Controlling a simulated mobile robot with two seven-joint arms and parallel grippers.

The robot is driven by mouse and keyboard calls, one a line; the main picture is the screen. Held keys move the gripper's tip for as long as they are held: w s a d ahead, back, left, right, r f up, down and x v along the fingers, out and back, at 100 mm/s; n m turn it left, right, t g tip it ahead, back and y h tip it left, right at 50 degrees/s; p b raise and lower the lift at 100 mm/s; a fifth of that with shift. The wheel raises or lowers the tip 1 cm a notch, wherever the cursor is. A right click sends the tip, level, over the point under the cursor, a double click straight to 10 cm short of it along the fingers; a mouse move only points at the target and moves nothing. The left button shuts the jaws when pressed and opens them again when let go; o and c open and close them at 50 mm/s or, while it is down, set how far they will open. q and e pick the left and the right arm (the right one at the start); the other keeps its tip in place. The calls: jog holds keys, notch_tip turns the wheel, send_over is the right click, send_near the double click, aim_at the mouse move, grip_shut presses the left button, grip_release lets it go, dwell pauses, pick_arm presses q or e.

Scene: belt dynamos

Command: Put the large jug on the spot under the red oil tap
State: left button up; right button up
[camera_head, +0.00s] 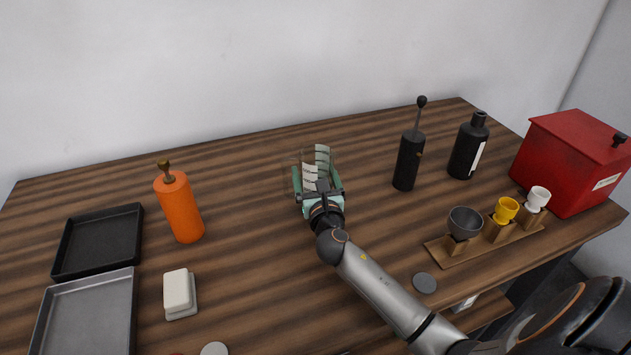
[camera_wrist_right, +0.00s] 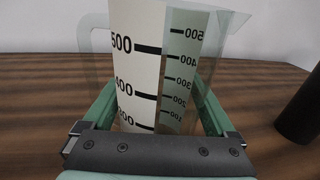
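A clear jug (camera_head: 316,168) with black volume marks stands at the middle of the wooden table, hard to see against it. In the right wrist view the jug (camera_wrist_right: 140,75) fills the middle, its handle at the left. My right gripper (camera_head: 318,180) has its green fingers on either side of the jug, low on its body. Whether they press on it I cannot tell. My left gripper is out of view.
Near the right are a black pump bottle (camera_head: 409,160), a black bottle (camera_head: 468,147), a wooden cup rack (camera_head: 485,241) and a dark disc (camera_head: 424,283). At the left are an orange bottle (camera_head: 178,205), a soap dish (camera_head: 190,308), a black tray (camera_head: 64,271) and a grey tray (camera_head: 86,280).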

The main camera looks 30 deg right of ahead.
jog(key=c, duration=0.9)
jog(key=shift+r, duration=0.15)
jog(key=shift+c, duration=1.4)
